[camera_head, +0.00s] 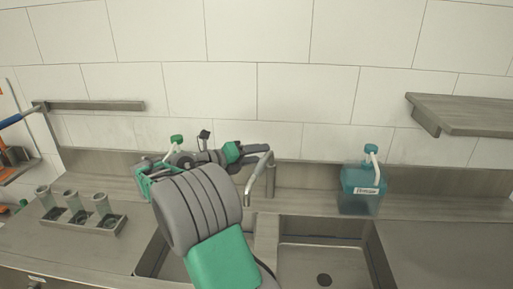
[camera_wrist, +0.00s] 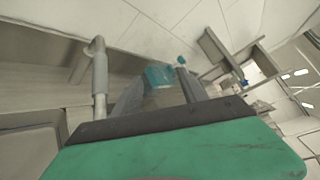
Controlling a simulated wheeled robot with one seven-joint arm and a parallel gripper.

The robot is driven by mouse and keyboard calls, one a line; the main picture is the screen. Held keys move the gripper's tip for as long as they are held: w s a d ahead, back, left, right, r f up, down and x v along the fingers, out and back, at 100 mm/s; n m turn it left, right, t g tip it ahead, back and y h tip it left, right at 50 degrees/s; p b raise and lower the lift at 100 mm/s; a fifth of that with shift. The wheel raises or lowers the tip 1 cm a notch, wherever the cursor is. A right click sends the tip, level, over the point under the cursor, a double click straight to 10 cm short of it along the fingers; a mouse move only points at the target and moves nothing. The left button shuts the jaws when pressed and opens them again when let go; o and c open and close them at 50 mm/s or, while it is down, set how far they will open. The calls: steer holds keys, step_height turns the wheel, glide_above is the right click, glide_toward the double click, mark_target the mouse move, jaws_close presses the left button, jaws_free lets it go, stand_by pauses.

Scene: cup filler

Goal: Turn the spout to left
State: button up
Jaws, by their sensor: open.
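The metal faucet spout (camera_head: 256,173) stands behind the divider between the two sink basins and slants down toward the front over it. Its upright post (camera_head: 270,180) rises just behind. In the wrist view the spout (camera_wrist: 82,64) and post are at the left, outside the jaws, beside the left finger. My gripper (camera_head: 262,152) is beside the faucet's top, pointing right; in the wrist view its open jaws (camera_wrist: 158,85) have nothing between them. I cannot tell whether a finger touches the faucet.
A blue soap dispenser (camera_head: 361,190) stands right of the faucet, behind the right basin (camera_head: 324,262). A rack with cups (camera_head: 78,210) is on the left counter. A wall shelf (camera_head: 465,115) is at upper right. My arm hides much of the left basin.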

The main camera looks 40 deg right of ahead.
steer(key=shift+s+a, duration=0.2)
steer(key=shift+s, duration=0.15)
